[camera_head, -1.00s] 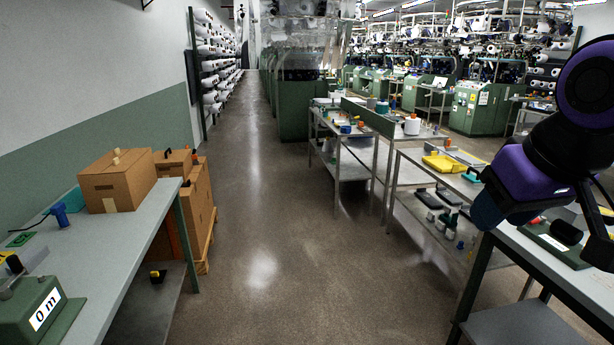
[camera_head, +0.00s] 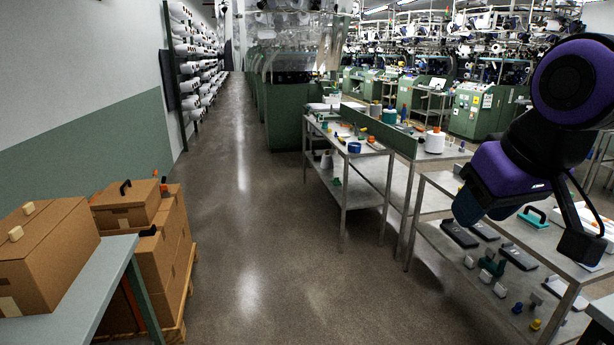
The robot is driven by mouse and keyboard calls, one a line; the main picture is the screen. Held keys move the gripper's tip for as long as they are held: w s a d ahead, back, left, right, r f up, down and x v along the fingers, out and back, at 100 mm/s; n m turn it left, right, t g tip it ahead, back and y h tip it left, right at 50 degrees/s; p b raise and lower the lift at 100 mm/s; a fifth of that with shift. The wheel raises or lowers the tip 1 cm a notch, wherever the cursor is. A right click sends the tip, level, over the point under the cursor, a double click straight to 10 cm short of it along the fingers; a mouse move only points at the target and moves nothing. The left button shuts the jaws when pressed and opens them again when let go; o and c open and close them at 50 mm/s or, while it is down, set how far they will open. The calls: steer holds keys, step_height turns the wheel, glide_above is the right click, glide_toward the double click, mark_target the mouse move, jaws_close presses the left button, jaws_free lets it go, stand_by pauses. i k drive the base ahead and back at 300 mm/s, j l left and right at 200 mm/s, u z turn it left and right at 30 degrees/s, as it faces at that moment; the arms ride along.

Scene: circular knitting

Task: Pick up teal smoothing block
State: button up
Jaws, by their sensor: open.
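A teal smoothing block (camera_head: 533,217) with a dark arched handle lies on the grey metal table at the right. My arm's purple and dark links hang in front of that table and hide part of its top. The black end part of my arm, where my gripper (camera_head: 580,244) is, shows to the right of the block and nearer to me. Its fingertips do not show clearly. Nothing is seen held in it, and it is apart from the block.
The table's lower shelf (camera_head: 460,238) holds dark trays, bottles and small parts. Another metal table (camera_head: 345,142) with tools and a white cone stands beyond. Cartons (camera_head: 45,250) are at the left, some on a pallet. The central aisle floor (camera_head: 250,220) is clear.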

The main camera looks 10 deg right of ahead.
mark_target(535, 223)
steer(key=i+z, duration=0.15)
steer(key=i, duration=0.4)
steer(key=i+j+z, duration=0.2)
steer(key=i, duration=0.35)
steer(key=i+z, duration=0.15)
steer(key=i, duration=0.4)
steer(key=i+l+z, duration=0.15)
steer(key=i+z, duration=0.2)
steer(key=z, duration=0.15)
steer(key=i+z, duration=0.75)
steer(key=z, duration=0.2)
steer(key=i+j+z, duration=0.1)
steer(key=i+z, duration=0.2)
steer(key=i, duration=0.2)
